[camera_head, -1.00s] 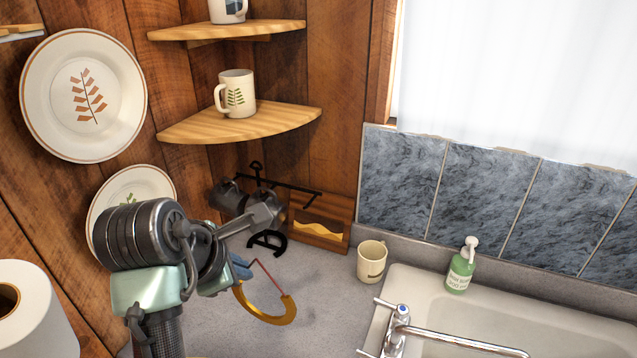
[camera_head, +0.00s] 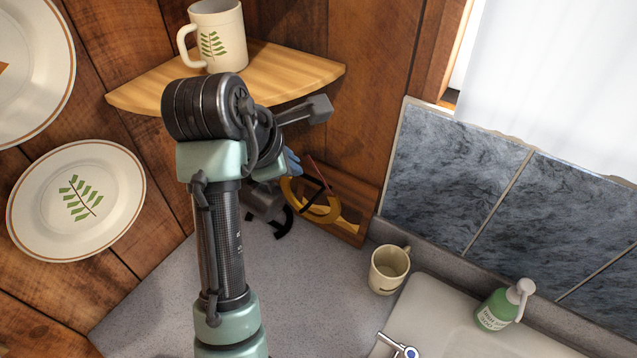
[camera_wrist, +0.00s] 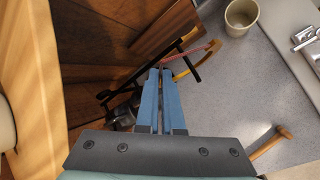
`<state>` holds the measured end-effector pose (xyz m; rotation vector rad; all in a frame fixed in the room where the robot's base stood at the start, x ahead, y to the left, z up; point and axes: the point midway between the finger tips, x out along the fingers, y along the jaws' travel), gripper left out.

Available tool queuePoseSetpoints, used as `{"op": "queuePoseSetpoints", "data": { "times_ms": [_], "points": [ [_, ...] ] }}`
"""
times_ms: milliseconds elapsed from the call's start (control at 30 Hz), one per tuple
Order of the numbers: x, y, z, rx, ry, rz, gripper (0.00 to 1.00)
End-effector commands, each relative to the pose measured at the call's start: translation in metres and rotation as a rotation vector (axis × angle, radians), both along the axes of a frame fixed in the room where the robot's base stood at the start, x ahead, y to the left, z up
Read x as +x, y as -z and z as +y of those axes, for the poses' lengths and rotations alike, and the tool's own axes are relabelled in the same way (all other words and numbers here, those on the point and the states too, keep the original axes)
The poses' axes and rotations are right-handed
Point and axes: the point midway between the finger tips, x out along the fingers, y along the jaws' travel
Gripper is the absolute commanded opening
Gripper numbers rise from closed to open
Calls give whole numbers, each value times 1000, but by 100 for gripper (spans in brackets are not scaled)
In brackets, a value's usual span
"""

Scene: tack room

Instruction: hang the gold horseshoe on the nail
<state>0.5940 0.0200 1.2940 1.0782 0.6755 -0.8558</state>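My gripper (camera_head: 292,162) is at the corner, below the wooden shelf, with its blue fingers partly hidden by my wrist. In the wrist view its fingertips (camera_wrist: 160,70) are closed together on a thin red cord (camera_wrist: 190,51). I cannot make out the nail for certain.
The shelf (camera_head: 300,72) with a mug (camera_head: 217,38) is close above. A cream mug (camera_head: 389,270) and soap bottle (camera_head: 502,305) stand right.

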Motion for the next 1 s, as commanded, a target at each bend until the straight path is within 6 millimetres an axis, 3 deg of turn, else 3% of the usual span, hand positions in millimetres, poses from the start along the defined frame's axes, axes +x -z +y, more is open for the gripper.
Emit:
{"op": "queuePoseSetpoints", "data": {
  "times_ms": [267,800,1000],
  "points": [
    [0,2,0,0,-1,-1,0],
    [-1,77,0,-2,-1,5,0],
    [0,92,0,-1,-2,1,0]
  ]
}}
